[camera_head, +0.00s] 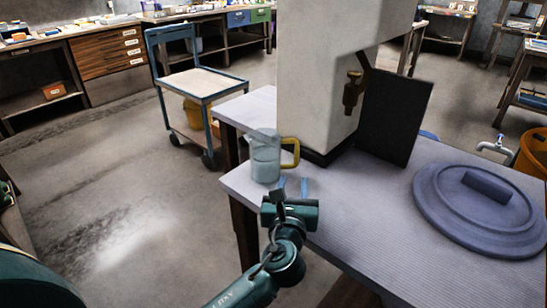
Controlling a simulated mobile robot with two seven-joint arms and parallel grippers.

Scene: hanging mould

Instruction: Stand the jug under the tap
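The jug (265,160) is clear, with a pale bluish lower part and a yellow handle (291,152) on its right side. It stands upright near the left edge of the grey table (345,215). A brass tap (352,92) sticks out of the white block-like body (315,75), above and to the right of the jug; the jug is not beneath it. My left gripper (292,187) is just in front of the jug and handle, its two blue fingertips apart with nothing seen between them. My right gripper is out of view.
A large round blue-grey lid (480,208) lies on the table at the right. A dark upright panel (394,117) stands beside the tap. A second, grey tap (495,147) and an orange bucket (535,152) are at the far right. A blue trolley (200,84) stands beyond the table.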

